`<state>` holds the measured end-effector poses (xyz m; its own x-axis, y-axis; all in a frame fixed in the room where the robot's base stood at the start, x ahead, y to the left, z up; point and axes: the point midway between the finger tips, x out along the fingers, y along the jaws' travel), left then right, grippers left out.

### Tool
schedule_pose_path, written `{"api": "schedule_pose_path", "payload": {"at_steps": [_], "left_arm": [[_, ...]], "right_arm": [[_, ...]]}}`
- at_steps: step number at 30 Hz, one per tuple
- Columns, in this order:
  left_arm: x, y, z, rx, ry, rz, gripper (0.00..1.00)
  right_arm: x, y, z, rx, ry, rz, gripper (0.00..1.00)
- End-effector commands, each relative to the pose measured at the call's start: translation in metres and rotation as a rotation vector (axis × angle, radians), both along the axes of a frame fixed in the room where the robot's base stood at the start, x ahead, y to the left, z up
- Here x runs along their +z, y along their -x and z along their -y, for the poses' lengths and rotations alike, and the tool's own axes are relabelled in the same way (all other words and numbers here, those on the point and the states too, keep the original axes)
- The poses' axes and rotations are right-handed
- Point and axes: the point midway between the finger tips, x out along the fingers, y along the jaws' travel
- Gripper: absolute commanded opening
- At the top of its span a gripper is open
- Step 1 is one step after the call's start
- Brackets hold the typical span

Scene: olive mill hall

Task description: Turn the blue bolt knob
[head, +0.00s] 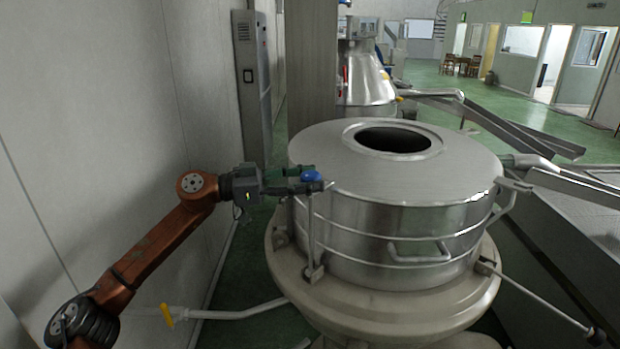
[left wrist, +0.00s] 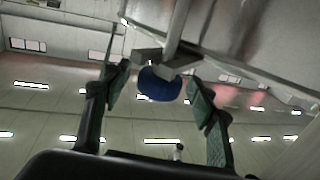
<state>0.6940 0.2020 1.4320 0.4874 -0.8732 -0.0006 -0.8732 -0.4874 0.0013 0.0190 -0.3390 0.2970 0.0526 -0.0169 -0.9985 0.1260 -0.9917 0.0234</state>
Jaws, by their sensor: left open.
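The blue bolt knob (head: 311,176) sits at the top of an upright rod on the left side of the round steel vessel (head: 395,200). My left gripper (head: 308,178) is at the knob, coming from the left, with its fingers open. In the left wrist view the blue knob (left wrist: 159,84) lies between the two fingertips of the left gripper (left wrist: 160,90), with a visible gap on each side. A metal bracket and rod show just beyond the knob. My right gripper is not in view.
A pale wall (head: 110,130) stands close on the left, beside my arm. A pipe with a yellow handle (head: 167,316) runs low at the front left. Metal chutes (head: 500,125) extend right of the vessel. Green floor is open at the back right.

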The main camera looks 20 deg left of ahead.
Motion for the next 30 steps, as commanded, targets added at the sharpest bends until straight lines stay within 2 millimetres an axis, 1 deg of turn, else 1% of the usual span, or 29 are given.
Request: {"api": "schedule_pose_path", "payload": {"at_steps": [3, 11, 27, 30], "left_arm": [[0.0006, -0.0026, 0.0052, 0.0, 0.001, 0.0, 0.53], [0.0001, -0.0031, 0.0051, 0.002, 0.0, 0.0, 0.53], [0.0002, -0.003, 0.0041, 0.003, 0.0, 0.001, 0.16], [0.0001, -0.003, 0.004, 0.003, 0.0, 0.001, 0.1]], "right_arm": [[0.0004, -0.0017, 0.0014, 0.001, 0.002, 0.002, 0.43], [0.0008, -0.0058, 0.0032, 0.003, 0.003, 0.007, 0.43], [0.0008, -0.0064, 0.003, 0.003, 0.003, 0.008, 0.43], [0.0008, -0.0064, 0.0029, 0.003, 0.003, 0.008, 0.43]]}}
